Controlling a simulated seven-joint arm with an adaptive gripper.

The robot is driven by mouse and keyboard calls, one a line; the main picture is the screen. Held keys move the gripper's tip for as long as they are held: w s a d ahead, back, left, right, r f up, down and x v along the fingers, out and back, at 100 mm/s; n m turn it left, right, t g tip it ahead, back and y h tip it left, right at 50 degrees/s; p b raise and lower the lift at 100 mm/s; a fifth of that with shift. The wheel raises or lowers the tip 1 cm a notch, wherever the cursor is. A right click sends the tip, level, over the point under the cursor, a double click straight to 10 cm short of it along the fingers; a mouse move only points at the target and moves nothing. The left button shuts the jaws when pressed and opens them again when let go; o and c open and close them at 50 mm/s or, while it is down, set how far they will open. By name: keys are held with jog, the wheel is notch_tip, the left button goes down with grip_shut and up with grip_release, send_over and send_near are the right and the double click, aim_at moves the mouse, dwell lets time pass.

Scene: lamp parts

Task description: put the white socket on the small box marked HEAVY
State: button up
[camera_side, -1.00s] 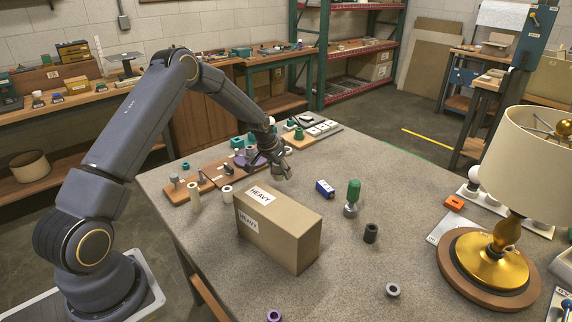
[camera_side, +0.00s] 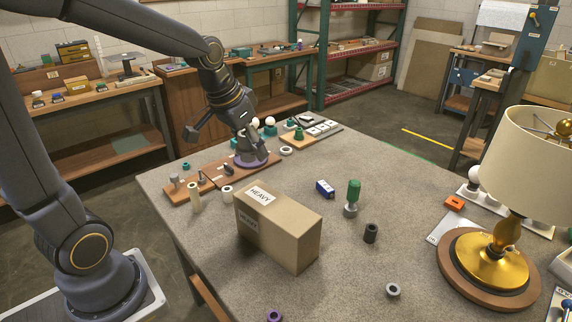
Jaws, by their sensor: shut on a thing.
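The brown cardboard box marked HEAVY (camera_side: 292,238) stands on the grey table, with one label on its top and one on its left face. Its top is bare. My gripper (camera_side: 248,152) is behind the box, low over the brown board and by a purple ring (camera_side: 256,162). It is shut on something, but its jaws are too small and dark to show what. A short white ring (camera_side: 227,191) stands left of the box. Another white ring (camera_side: 286,150) lies right of my gripper. I cannot tell which white part is the socket.
A cream cylinder (camera_side: 194,196) stands left of the box. The lamp (camera_side: 492,258) is at far right.

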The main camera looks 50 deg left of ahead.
jog(key=s+d, duration=0.3)
jog(key=s, duration=0.6)
send_near(283, 200)
jog(key=shift+w+f, duration=0.7)
jog(key=shift+f, duration=0.3)
jog(key=shift+s+x, duration=0.2)
jog(key=shift+x, duration=0.75)
jog(key=shift+s+x, duration=0.15)
jog(key=shift+x, duration=0.85)
jog(key=shift+f, duration=0.2)
jog(key=shift+f, duration=0.15)
jog(key=o, duration=1.2)
jog(key=shift+c, duration=0.2)
